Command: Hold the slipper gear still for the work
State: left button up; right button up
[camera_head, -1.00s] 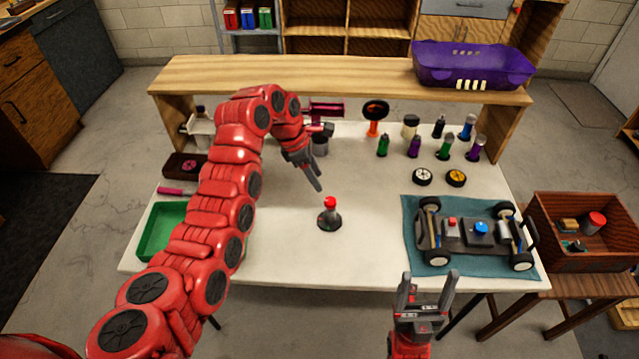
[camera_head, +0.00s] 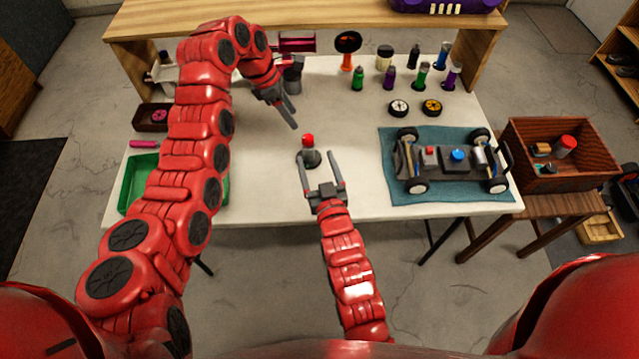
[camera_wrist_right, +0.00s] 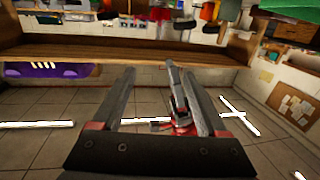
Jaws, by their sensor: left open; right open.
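A small red-topped post on a round dark base (camera_head: 311,160) stands upright on the white table near its middle; I take it to be the slipper gear, but its teeth are too small to tell. My right gripper (camera_head: 318,155) is open, with its fingertips near the base in the head view; I cannot tell whether they touch it or hang above it. My left gripper (camera_head: 290,112) is open and empty, just behind and left of the post. In the right wrist view my right gripper's fingers (camera_wrist_right: 160,98) are apart with nothing clearly between them.
The car chassis (camera_head: 440,160) lies on a teal mat (camera_head: 398,196) at right. A green tray (camera_head: 133,185) is at left, partly behind my left arm. A wooden shelf (camera_head: 300,25) spans the back.

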aim_at(309, 154)
notch_tip(309, 154, down, 6)
jog(key=s+g+h, duration=0.1)
jog(key=s+g, duration=0.1)
jog(key=g, duration=0.2)
jog(key=shift+m, duration=0.3)
jog(key=x, duration=1.5)
jog(key=shift+w+d+r, duration=0.2)
jog(key=shift+d, duration=0.2)
jog(key=shift+w+a+f, duration=0.1)
jog(key=shift+w+f, duration=0.25)
jog(key=shift+w, duration=0.5)
grip_shut()
